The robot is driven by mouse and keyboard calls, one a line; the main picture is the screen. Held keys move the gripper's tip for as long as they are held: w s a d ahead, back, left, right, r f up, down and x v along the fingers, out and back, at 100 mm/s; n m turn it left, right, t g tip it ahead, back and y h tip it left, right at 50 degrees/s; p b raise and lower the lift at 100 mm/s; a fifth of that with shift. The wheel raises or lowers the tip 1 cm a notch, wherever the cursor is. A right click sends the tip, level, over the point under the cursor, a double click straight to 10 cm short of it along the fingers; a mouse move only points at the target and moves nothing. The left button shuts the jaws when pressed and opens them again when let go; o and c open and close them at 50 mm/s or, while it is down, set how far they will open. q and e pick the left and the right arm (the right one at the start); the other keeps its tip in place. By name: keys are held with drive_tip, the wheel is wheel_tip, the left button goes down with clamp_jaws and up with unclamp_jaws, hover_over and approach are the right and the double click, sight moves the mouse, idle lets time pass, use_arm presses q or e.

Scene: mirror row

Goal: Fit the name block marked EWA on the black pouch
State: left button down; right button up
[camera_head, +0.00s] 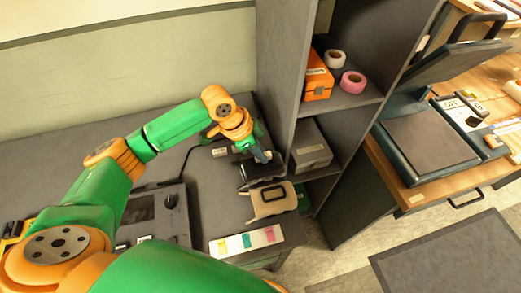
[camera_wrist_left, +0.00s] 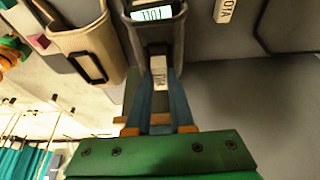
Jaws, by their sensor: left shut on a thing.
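The black pouch (camera_head: 262,169) stands near the right end of the dark bench top, and its front shows at the top of the left wrist view (camera_wrist_left: 178,37). A dark holder frame is on its front. My left gripper (camera_head: 263,156) is at the pouch. In the left wrist view its blue fingers (camera_wrist_left: 159,85) are shut on a small white name block (camera_wrist_left: 158,71). The block is just in front of the frame; I cannot tell whether they touch. Its lettering is upside down and too small to read surely. My right gripper is out of view.
A tan pouch (camera_head: 272,204) with its own dark frame stands beside the black one. Another white name block (camera_head: 220,152) lies on the bench. A white strip with coloured squares (camera_head: 245,241) lies at the front edge. A shelf unit (camera_head: 281,70) rises close on the right.

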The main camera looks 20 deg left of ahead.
use_arm(q)
drive_tip(key=shift+f, duration=0.45)
idle(0.6)
drive_tip(key=c, duration=0.7)
unclamp_jaws()
drive_tip(key=v, duration=0.7)
drive_tip(key=shift+a+r, duration=0.1)
